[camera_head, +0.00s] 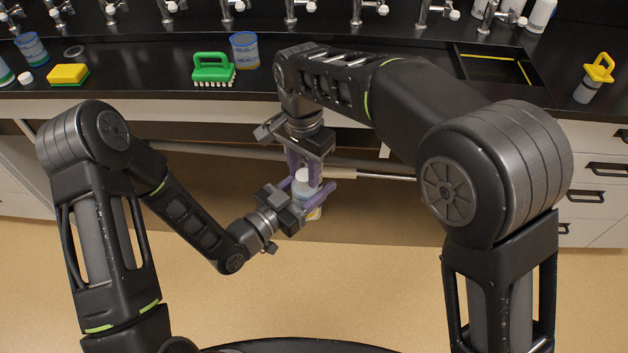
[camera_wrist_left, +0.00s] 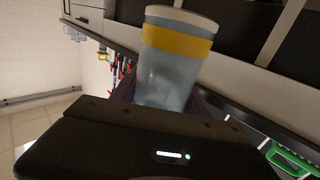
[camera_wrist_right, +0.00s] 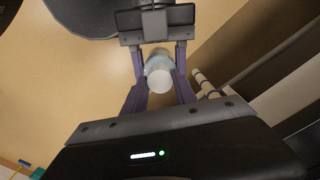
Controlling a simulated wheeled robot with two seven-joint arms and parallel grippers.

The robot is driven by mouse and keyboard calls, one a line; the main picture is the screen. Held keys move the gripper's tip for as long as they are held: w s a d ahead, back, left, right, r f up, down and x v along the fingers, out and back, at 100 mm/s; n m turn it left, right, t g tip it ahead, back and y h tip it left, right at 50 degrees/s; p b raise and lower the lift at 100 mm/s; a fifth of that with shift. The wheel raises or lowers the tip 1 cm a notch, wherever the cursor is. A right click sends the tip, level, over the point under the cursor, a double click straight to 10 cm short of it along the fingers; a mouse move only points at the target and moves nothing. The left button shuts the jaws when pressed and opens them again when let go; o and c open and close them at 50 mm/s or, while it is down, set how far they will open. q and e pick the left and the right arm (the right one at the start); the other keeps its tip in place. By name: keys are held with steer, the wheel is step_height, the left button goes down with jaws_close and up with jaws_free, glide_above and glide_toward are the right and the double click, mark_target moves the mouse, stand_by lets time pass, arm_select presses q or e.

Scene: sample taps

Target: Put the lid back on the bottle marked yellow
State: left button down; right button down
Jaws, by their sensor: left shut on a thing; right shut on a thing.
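The bottle (camera_head: 308,204) is pale and translucent with a yellow band near its base, held upright in front of the counter. My left gripper (camera_head: 310,192) is shut on its body from the side. In the left wrist view the bottle (camera_wrist_left: 170,75) and its yellow band fill the space between the fingers. The white lid (camera_head: 302,174) is at the bottle's top, and my right gripper (camera_head: 306,170) is shut on it from above. The right wrist view shows the lid (camera_wrist_right: 159,80) between the fingers, in line with the bottle. Whether it is seated or just above the neck I cannot tell.
On the black counter (camera_head: 150,70) are a yellow sponge (camera_head: 68,74), a green brush (camera_head: 212,69), a blue-banded cup (camera_head: 245,50), another cup (camera_head: 32,48) and a yellow-handled item (camera_head: 597,72). Several taps line the back. The counter's front edge runs close behind my grippers.

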steer(key=m, duration=0.4)
steer(key=c, duration=1)
jaws_free()
steer(key=shift+r, duration=2.3)
steer(key=shift+a, duration=0.1)
steer(key=shift+c, duration=0.2)
